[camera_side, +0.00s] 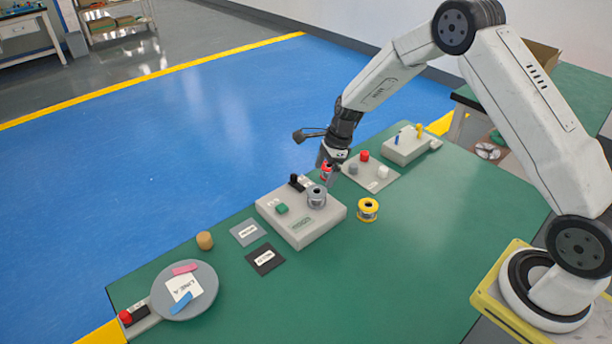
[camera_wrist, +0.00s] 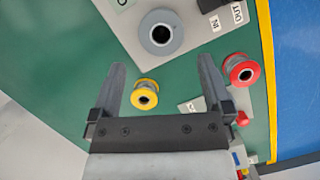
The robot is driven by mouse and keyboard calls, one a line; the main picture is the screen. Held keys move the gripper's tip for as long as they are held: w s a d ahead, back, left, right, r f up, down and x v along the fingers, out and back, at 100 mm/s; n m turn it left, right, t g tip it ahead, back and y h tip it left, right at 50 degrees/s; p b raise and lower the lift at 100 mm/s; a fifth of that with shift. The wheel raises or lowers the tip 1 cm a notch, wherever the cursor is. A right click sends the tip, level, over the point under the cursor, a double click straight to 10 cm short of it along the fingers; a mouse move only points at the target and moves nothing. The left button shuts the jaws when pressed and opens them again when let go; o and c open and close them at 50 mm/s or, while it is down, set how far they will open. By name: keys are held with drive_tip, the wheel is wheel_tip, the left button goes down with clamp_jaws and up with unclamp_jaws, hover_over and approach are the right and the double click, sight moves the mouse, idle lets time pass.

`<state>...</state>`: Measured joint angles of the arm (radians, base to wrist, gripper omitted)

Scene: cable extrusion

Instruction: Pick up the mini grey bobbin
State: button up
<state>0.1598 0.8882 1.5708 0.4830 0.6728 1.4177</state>
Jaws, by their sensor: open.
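The mini grey bobbin (camera_side: 316,197) stands on top of a light grey box (camera_side: 300,228) in the side view. In the wrist view the grey bobbin (camera_wrist: 161,33) shows at the top, ahead of the fingertips, with its round flange and dark centre hole facing the camera. My gripper (camera_side: 328,163) is above the table behind the grey bobbin and apart from it. In the wrist view my gripper (camera_wrist: 163,65) has its two fingers wide apart with nothing held between them. The grey bobbin is outside the fingers' span.
A yellow bobbin (camera_side: 368,210) stands on the green table right of the box; the wrist view shows it inside the left finger. A red bobbin (camera_wrist: 241,69) is right of the right finger. A plate with coloured pegs (camera_side: 371,174) lies behind. A black knob (camera_side: 296,182) is beside the grey bobbin.

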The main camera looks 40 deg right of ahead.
sight(317, 192)
drive_tip(key=shift+x, duration=1.3)
drive_tip(key=shift+f, duration=0.1)
drive_tip(key=shift+x, duration=2.5)
drive_tip(key=shift+d, duration=0.1)
drive_tip(key=c, duration=1.3)
